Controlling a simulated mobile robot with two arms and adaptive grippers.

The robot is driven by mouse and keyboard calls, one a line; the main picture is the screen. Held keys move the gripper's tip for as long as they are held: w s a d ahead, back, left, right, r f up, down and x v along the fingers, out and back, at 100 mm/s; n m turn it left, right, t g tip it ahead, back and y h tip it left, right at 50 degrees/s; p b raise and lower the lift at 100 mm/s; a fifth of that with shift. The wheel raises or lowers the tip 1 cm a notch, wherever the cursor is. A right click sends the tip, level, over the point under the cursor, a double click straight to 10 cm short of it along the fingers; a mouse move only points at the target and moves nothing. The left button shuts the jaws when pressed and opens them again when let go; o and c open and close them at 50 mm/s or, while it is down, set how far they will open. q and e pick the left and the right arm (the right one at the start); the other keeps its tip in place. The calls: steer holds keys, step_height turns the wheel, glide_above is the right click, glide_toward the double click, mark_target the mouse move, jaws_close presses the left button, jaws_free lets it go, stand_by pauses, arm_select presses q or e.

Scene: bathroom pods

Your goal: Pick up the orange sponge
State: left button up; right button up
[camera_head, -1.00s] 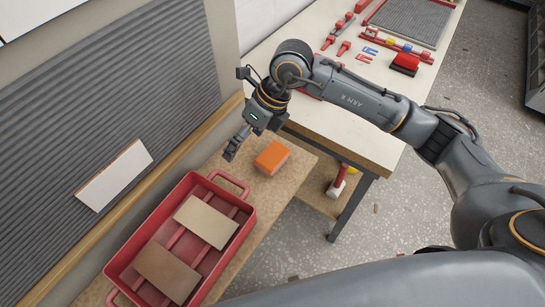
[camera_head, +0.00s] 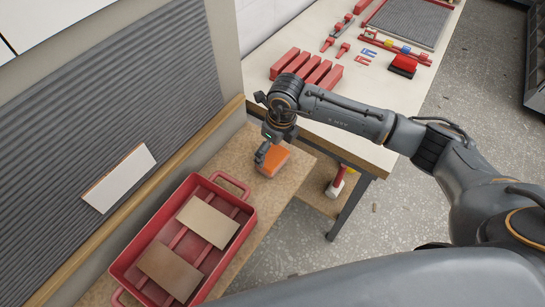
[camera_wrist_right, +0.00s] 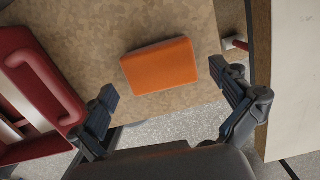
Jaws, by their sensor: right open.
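The orange sponge (camera_head: 273,161) lies flat on the tan board, beside the red tray's handle. It also shows whole in the right wrist view (camera_wrist_right: 161,66), ahead of and between my spread fingers. My right gripper (camera_head: 264,154) is over the sponge in the head view and hides part of it. In the right wrist view my right gripper (camera_wrist_right: 170,102) is open and empty, with the sponge beyond its fingertips and apart from them. My left gripper is not in view.
A red tray (camera_head: 250,217) with two tan tiles stands left of the sponge. A white tile (camera_head: 118,178) is on the ribbed grey wall panel (camera_head: 105,100). A white table (camera_head: 370,150) with red blocks and small tools stands behind. A red-and-white mallet (camera_head: 337,182) is under it.

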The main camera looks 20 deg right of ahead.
mark_target(273, 155)
steer(key=shift+a+f+p, duration=0.1)
steer(key=shift+f+p, duration=0.35)
steer(key=shift+f, duration=1.55)
steer(key=c, duration=0.8)
steer(key=shift+r, duration=0.1)
steer(key=shift+r+b, duration=0.45)
steer(key=shift+r, duration=0.1)
steer(key=s+r, duration=0.1)
steer(key=r, duration=0.1)
steer(key=s+a+r+b, duration=0.1)
steer(key=r, duration=0.1)
steer(key=s+r+b, duration=0.1)
steer(key=s+r, duration=0.1)
steer(key=r, duration=0.1)
steer(key=shift+s+a+r, duration=0.1)
steer(key=shift+a, duration=0.25)
steer(key=s+a+r+b, duration=0.2)
steer(key=s+a+r, duration=0.1)
steer(key=s, duration=0.6)
steer(key=shift+a+r, duration=0.15)
steer(key=shift+r, duration=0.65)
